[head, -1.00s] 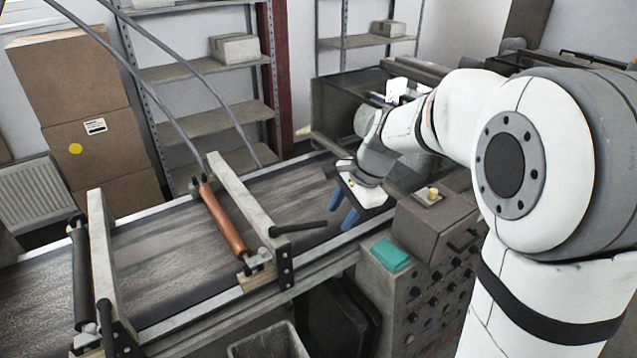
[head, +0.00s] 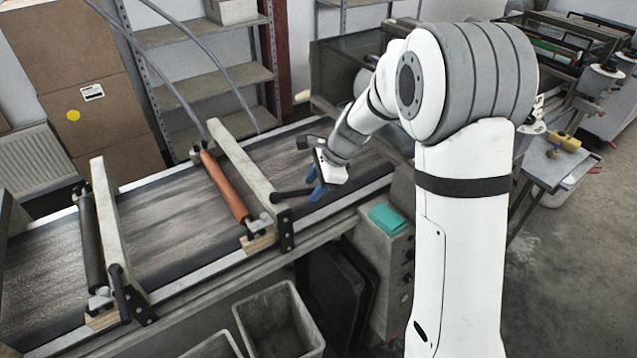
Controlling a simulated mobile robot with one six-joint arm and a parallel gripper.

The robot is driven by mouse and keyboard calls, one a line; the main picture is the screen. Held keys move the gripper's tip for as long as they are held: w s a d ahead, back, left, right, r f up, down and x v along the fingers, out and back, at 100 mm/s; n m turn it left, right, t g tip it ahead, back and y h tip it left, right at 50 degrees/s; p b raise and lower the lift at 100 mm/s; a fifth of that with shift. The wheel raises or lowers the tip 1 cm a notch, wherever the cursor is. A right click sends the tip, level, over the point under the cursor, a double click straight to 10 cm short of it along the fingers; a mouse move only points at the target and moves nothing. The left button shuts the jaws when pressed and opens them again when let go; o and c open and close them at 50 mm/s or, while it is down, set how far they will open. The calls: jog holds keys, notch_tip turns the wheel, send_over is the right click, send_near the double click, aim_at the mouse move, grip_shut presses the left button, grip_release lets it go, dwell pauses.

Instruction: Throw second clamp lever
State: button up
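My gripper (head: 316,184), with blue fingers, is over the right part of the conveyor, at the free end of a black clamp lever (head: 291,193). This lever sticks out to the right from the bracket at the near end of the right crossbar (head: 243,160). The fingers overlap the lever's tip; I cannot tell whether they are closed on it. Another black lever (head: 117,281) is at the near end of the left crossbar (head: 107,215) and lies roughly along it. An orange-brown roller (head: 224,187) runs beside the right crossbar, a dark roller (head: 91,240) beside the left one.
The dark conveyor belt (head: 160,224) runs across the view. A grey control box (head: 378,252) with a teal cloth (head: 387,218) stands in front of the belt, below my gripper. Grey bins (head: 278,318) stand on the floor. Cardboard boxes (head: 95,95) and shelves are behind.

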jog(key=shift+c, duration=0.6)
grip_shut()
